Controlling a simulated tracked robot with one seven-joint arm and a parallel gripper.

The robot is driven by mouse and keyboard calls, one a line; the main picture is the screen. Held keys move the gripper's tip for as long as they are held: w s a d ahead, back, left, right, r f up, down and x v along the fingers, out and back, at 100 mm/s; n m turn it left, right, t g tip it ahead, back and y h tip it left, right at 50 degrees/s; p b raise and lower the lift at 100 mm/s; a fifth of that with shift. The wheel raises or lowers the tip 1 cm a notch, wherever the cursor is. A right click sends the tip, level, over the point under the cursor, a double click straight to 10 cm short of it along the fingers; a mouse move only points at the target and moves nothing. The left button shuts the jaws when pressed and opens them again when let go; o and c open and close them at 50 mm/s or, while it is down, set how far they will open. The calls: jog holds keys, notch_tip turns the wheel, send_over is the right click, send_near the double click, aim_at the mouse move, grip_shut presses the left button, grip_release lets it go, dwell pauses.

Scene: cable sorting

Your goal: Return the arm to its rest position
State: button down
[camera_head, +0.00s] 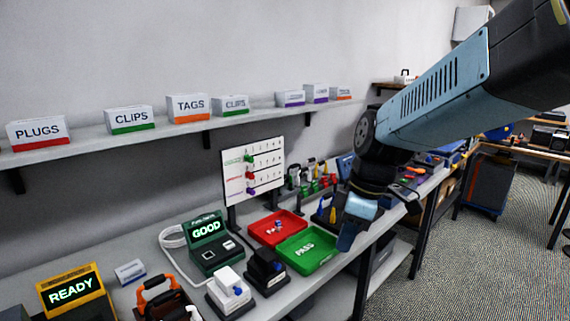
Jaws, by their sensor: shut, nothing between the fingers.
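My arm (435,90) reaches in from the upper right and bends down over the bench. My gripper (346,238) points downward above the bench's front edge, just right of the green tray. It is shut with nothing in it. Its fingertips are small and dark in this view.
A green PASS tray (322,262) and a red tray (262,238) lie left of my gripper. A tester reading GOOD (208,226), a READY box (72,285) and a whiteboard (236,172) stand further left. A wall shelf (75,148) holds labelled boxes. Open carpet (470,270) lies right.

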jog(key=s+d+r+m+t+h, duration=0.1)
jog(key=s+d+r+m+t, duration=0.1)
jog(key=d+m, duration=0.3)
jog(key=s+d+r+m+t+h, duration=0.1)
jog(key=s+d+r+m+t, duration=0.2)
jog(key=m, duration=0.6)
jog(key=d+r, duration=0.2)
jog(key=d, duration=0.1)
jog(key=shift+s+d+r+h, duration=0.25)
jog(key=shift+s+r+h, duration=0.05)
jog(key=shift+s, duration=0.1)
